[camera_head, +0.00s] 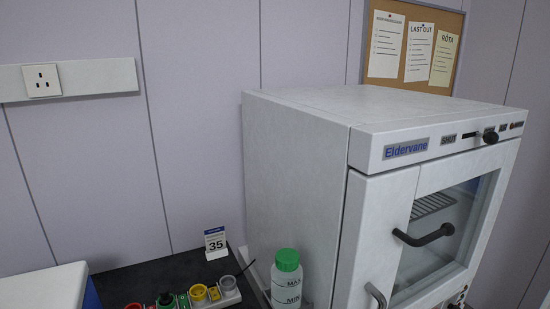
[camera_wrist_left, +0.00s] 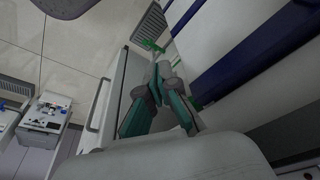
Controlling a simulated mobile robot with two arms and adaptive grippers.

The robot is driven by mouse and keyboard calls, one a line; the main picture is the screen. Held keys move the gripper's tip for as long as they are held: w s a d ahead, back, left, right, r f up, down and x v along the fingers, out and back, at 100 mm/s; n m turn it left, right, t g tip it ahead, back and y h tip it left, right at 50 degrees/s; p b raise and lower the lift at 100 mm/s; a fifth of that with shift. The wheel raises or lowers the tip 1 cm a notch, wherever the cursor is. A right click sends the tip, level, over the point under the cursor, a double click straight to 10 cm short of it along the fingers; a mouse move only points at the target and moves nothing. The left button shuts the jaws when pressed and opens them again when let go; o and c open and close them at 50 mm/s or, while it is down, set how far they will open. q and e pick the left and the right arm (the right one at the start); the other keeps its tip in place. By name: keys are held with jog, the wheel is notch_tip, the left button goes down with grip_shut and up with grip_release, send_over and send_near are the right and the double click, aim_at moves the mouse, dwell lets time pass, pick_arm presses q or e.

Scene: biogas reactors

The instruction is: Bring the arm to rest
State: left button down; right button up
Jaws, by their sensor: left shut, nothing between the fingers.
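My left gripper (camera_wrist_left: 158,78) shows in the left wrist view, with teal and grey fingers drawn together and nothing visible between them. Neither arm nor gripper shows in the head view. My right gripper is in neither view. The left wrist view is tilted, and what the fingertips are near is hard to tell.
In the head view a white Eldervane cabinet (camera_head: 300,150) with a closed glass door stands at the right. A green-capped bottle (camera_head: 287,280) stands beside it, near a "35" card (camera_head: 215,242) and colored cups (camera_head: 198,292). The left wrist view shows bench equipment (camera_wrist_left: 45,120) at left.

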pick_arm(q)
jog(key=s+a+f+g+b, duration=0.1)
jog(key=s+f, duration=0.3)
jog(key=f, duration=0.6)
jog(key=s+f+b, duration=0.1)
jog(key=s+f, duration=0.3)
jog(key=f, duration=0.6)
jog(key=s+a+f+b, duration=0.1)
jog(key=s+a+f, duration=0.1)
jog(key=s+f, duration=0.8)
jog(key=shift+s+a+g, duration=0.15)
jog(key=shift+s+g, duration=0.25)
jog(key=shift+s, duration=0.35)
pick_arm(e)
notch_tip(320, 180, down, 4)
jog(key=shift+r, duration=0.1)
pick_arm(q)
jog(key=shift+r, duration=0.1)
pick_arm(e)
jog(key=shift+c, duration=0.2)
